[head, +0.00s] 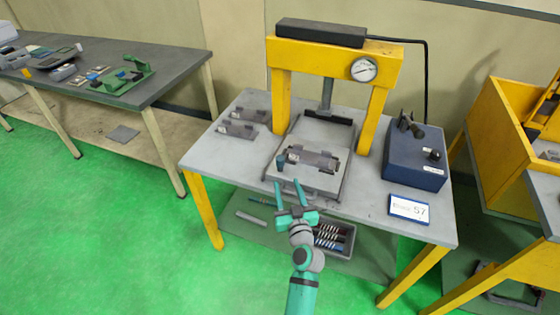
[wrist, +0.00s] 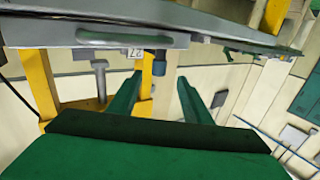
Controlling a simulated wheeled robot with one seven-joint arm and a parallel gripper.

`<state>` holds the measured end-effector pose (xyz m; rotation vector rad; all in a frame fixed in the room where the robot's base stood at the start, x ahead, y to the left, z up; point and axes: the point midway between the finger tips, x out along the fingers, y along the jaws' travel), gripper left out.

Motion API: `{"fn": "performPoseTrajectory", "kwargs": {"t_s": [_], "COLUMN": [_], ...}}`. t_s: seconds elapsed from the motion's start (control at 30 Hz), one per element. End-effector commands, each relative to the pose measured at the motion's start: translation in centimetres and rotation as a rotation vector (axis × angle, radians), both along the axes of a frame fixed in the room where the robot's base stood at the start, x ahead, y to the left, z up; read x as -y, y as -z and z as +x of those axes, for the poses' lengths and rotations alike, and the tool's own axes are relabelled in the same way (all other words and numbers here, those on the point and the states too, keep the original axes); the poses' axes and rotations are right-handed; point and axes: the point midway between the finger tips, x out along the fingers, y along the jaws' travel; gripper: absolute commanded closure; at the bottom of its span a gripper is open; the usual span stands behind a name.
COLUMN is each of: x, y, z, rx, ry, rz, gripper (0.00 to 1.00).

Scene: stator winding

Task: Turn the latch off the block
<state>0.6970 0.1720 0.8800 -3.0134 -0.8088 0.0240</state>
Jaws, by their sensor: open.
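A grey block (head: 314,159) sits on the light plate of the yellow press. A small dark blue-teal upright piece at the block's left end (head: 281,162) looks like the latch. Its exact angle over the block is too small to tell. My gripper (head: 289,183) is open and empty, in front of the plate's near edge and apart from the block. In the wrist view my green fingers (wrist: 156,85) stand wide apart. A dark blue knob (wrist: 158,68), which seems to be the latch, shows between and beyond their tips. The block itself is hardly visible there.
The press frame (head: 335,53) with its gauge arches behind the block, its ram (head: 326,98) above the plate. A bar handle (head: 294,190) runs along the plate's front. A blue control box (head: 415,157) stands right; grey fixtures (head: 240,122) lie left.

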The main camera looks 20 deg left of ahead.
Motion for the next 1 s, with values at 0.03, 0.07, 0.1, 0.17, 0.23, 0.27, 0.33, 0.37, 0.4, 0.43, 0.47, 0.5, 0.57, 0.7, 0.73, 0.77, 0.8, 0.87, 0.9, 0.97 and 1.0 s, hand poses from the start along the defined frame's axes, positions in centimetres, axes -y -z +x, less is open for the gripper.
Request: {"fn": "performPoseTrajectory", "kwargs": {"t_s": [0.03, 0.07, 0.1, 0.17, 0.23, 0.27, 0.33, 0.37, 0.4, 0.43, 0.47, 0.5, 0.57, 0.7, 0.73, 0.77, 0.8, 0.87, 0.9, 0.97, 1.0], "x": [-0.1, -0.2, -0.3, -0.5, -0.7, -0.8, -1.3, -1.5, -1.8, -2.0, -2.3, -2.7, -3.3, -4.5, -4.7, -4.9, -5.1, -5.5, -5.7, -5.9, -5.9], "y": [-0.5, -0.7, -1.0, -1.1, -1.3, -1.3, -1.2, -1.2, -1.2, -1.3, -1.3, -1.2, -1.3, -1.2, -1.3, -1.2, -1.2, -1.2, -1.2, -1.2, -1.2], "z": [0.6, 0.9, 1.1, 1.4, 1.8, 2.0, 2.7, 3.0, 3.6, 4.0, 4.4, 5.0, 5.9, 7.8, 8.2, 8.5, 8.9, 9.4, 9.7, 10.1, 10.2], "rx": [0.009, 0.013, 0.017, 0.019, 0.022, 0.022, 0.021, 0.022, 0.022, 0.022, 0.022, 0.022, 0.023, 0.021, 0.022, 0.022, 0.021, 0.02, 0.02, 0.021, 0.021], "ry": [-0.011, -0.017, -0.024, -0.03, -0.033, -0.034, -0.034, -0.034, -0.033, -0.033, -0.034, -0.034, -0.034, -0.033, -0.033, -0.032, -0.032, -0.032, -0.032, -0.032, -0.031], "rz": [-0.006, -0.01, -0.014, -0.016, -0.018, -0.018, -0.019, -0.018, -0.019, -0.019, -0.019, -0.018, -0.02, -0.02, -0.019, -0.018, -0.017, -0.017, -0.017, -0.017, -0.017], "gripper": [0.55, 0.55, 0.55, 0.55, 0.55, 0.55, 0.55, 0.55, 0.55, 0.55, 0.55, 0.55, 0.55, 0.55, 0.55, 0.55, 0.55, 0.55, 0.55, 0.55, 0.55]}}
